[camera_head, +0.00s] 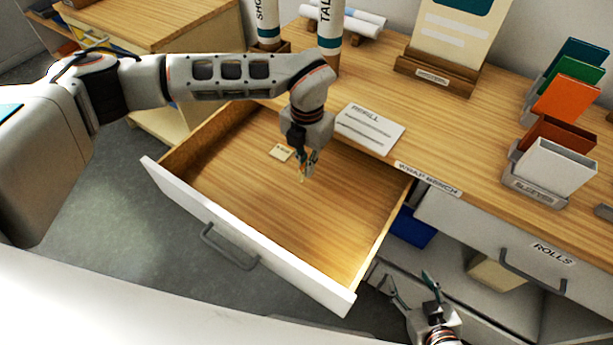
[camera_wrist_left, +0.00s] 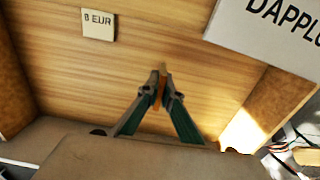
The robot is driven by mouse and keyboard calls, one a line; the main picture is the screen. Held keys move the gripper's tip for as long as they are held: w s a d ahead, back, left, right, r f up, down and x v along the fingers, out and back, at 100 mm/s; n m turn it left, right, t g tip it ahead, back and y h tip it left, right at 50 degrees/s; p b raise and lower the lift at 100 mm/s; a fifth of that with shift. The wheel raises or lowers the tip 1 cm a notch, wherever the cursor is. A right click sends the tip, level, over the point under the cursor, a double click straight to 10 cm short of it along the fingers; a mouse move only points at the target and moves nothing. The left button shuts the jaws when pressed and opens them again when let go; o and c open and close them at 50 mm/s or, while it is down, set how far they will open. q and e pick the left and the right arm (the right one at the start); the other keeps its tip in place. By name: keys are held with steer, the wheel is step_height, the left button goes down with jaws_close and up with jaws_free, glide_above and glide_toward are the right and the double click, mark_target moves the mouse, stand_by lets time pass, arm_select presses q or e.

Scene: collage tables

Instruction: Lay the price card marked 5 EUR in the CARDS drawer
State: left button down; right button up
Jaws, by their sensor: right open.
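The open drawer (camera_head: 345,205) has a wooden inside and a white front; no label is readable on it. My left gripper (camera_head: 305,172) is inside or just above it, pointing down. In the left wrist view its fingers (camera_wrist_left: 160,88) are closed on a thin tan card (camera_wrist_left: 162,82), seen edge-on, so its marking is hidden. A small card (camera_head: 281,152) lies flat on the drawer floor; the left wrist view shows it marked 8 EUR (camera_wrist_left: 98,24). My right gripper (camera_head: 410,288) is open and empty, low in front of the bench, right of the drawer.
The bench top holds a white REFILL sheet (camera_head: 370,128), a display stand (camera_head: 435,78), upright tubes (camera_head: 330,35) and coloured sleeves (camera_head: 565,100). A shut drawer labelled ROLLS (camera_head: 553,254) is at right. Much of the open drawer's floor is bare.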

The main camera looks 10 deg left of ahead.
mark_target(307, 186)
arm_select(q)
steer(key=shift+f, duration=2.45)
steer(key=shift+f, duration=0.15)
steer(key=c, duration=2.3)
jaws_free()
step_height(307, 186, up, 12)
steer(key=shift+r, duration=0.15)
